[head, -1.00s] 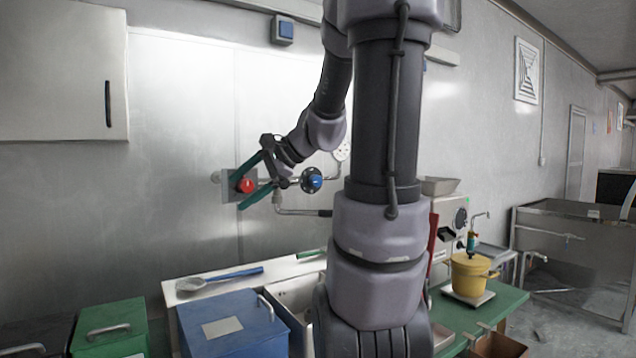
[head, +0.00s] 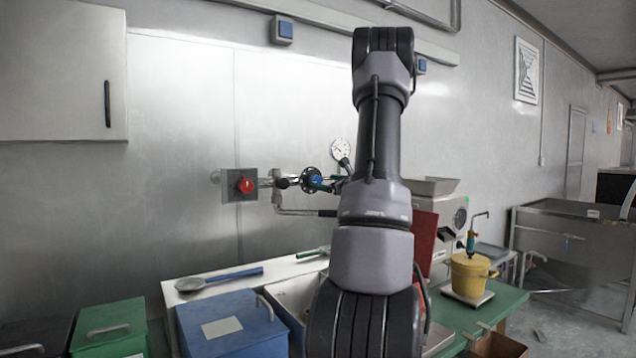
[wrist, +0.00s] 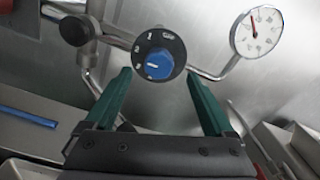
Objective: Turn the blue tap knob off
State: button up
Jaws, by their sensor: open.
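The blue tap knob (wrist: 158,62) is a blue centre on a round black dial with white numbers and an "OFF" mark at its upper right. A pale pointer mark on the blue part faces left, away from "OFF". My gripper (wrist: 159,76) is open, its two green fingers on either side of the dial's lower half in the wrist view, with gaps and no clear contact.
A red knob (head: 245,185) on a grey wall plate is left of the blue knob. A pressure gauge (wrist: 257,32) is at its right, joined by a pipe. Below are a blue box (head: 235,320), a green box (head: 110,325) and a blue-handled scoop (head: 220,279).

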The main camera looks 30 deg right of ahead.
aim_at(317, 180)
jog(key=shift+w, duration=2.7)
jog(key=shift+a, duration=0.1)
jog(key=c, duration=1.4)
